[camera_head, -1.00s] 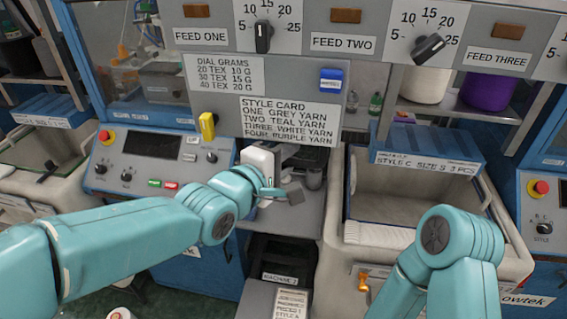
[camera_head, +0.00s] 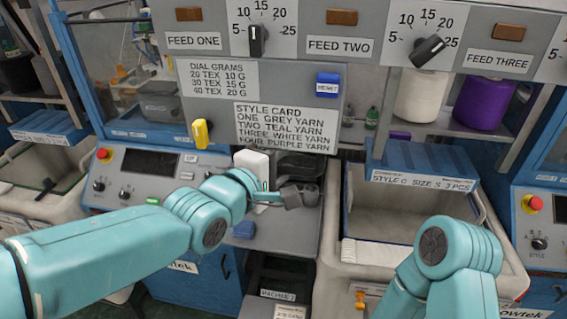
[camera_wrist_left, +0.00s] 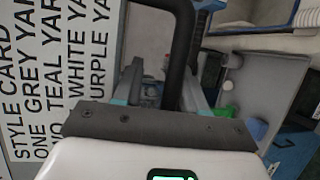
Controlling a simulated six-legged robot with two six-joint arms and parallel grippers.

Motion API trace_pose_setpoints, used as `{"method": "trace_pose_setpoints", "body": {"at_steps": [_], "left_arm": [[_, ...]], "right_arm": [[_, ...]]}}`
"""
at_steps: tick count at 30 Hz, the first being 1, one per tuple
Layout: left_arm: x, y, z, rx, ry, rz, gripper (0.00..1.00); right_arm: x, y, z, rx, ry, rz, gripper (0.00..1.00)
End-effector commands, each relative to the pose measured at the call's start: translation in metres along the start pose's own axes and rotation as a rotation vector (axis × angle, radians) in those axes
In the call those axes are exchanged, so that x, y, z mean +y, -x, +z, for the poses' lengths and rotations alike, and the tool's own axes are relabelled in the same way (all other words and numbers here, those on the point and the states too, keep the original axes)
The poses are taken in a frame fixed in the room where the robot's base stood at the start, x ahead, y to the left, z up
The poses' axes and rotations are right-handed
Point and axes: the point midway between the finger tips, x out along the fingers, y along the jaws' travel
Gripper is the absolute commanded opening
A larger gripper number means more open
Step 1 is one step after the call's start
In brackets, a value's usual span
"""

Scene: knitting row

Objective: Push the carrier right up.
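No part in view is labelled as the carrier, so I cannot tell for sure which one it is. A yellow block (camera_head: 200,134) sits upright at the left edge of the grey panel with the style card (camera_head: 285,127). My left gripper (camera_head: 300,195) is in front of the machine, below the style card and right of the yellow block, apart from it.
The feed panel (camera_head: 305,45) with its dials spans the top. A blue block (camera_head: 243,230) lies on the ledge below my left wrist. A control console (camera_head: 150,163) stands left. A bin (camera_head: 385,215) under a blue tray (camera_head: 425,160) stands right. White and purple cones stand behind.

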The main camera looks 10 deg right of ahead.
Motion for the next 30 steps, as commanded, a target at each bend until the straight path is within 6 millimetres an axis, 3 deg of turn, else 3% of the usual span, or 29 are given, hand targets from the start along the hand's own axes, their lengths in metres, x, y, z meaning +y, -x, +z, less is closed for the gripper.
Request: {"method": "trace_pose_setpoints", "body": {"at_steps": [13,17,23,30], "left_arm": [[-0.004,-0.001,0.000,0.000,0.002,-0.010,0.42],[-0.005,0.009,0.000,0.000,0.001,-0.009,0.42],[-0.004,0.055,-0.001,0.002,0.000,-0.006,0.42],[0.002,0.119,0.000,0.002,0.001,-0.008,0.42]], "right_arm": [[0.000,0.000,0.000,0.000,0.000,0.000,0.43],[0.002,-0.004,0.000,0.000,0.000,0.000,0.43],[0.005,-0.013,0.000,0.000,0.000,0.000,0.43],[0.001,-0.002,0.000,0.000,0.000,0.000,0.43]]}}
